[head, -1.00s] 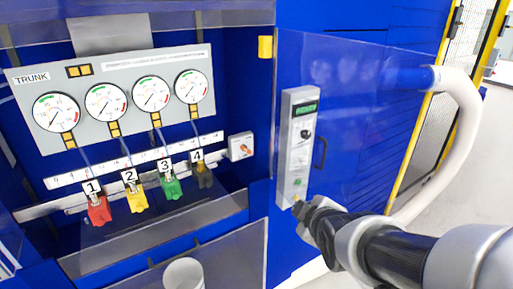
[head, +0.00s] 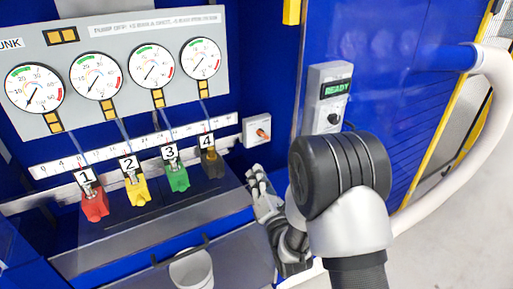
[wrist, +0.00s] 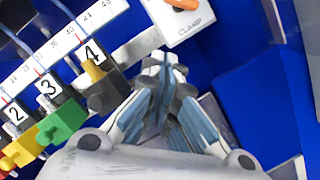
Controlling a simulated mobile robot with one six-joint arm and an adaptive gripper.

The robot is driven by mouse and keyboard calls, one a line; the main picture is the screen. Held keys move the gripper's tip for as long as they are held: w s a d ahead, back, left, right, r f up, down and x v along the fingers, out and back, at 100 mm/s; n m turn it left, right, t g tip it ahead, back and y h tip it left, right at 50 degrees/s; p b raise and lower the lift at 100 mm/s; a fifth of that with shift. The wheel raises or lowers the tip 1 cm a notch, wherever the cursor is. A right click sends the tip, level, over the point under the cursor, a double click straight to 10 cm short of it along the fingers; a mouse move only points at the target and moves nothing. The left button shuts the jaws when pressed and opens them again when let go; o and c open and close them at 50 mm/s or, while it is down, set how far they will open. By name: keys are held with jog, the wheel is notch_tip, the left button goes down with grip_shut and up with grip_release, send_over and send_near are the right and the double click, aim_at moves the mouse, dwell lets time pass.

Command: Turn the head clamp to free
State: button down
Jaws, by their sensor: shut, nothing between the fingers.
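The head clamp is a white box with an orange knob (head: 262,133), fixed at the right end of the white scale rail in the head view. In the wrist view the orange knob (wrist: 184,4) is cut by the top edge, above the printed word CLAMP on its white plate (wrist: 190,27). My gripper (head: 256,176) is below the clamp and apart from it, in front of the blue wall. In the wrist view my gripper (wrist: 163,62) has its fingers together and empty, pointing up just below the plate. My wrist partly covers the gripper in the head view.
Red (head: 94,205), yellow (head: 137,190), green (head: 177,178) and dark (head: 211,163) numbered blocks hang left of my gripper, the dark one closest. A control box (head: 327,100) reading READY stands right. A white cup (head: 192,270) is below.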

aim_at(263, 135)
jog(key=shift+w+a+r+b, duration=0.15)
jog(key=shift+w+r, duration=0.55)
jog(key=shift+w, duration=0.7)
jog(key=shift+w+a+r+b, duration=0.15)
jog(key=shift+w+r, duration=0.5)
jog(key=shift+w, duration=0.75)
jog(key=shift+w+r+b, duration=0.25)
jog(key=shift+w+r, duration=0.45)
jog(key=shift+w, duration=0.7)
jog(key=shift+a, duration=0.15)
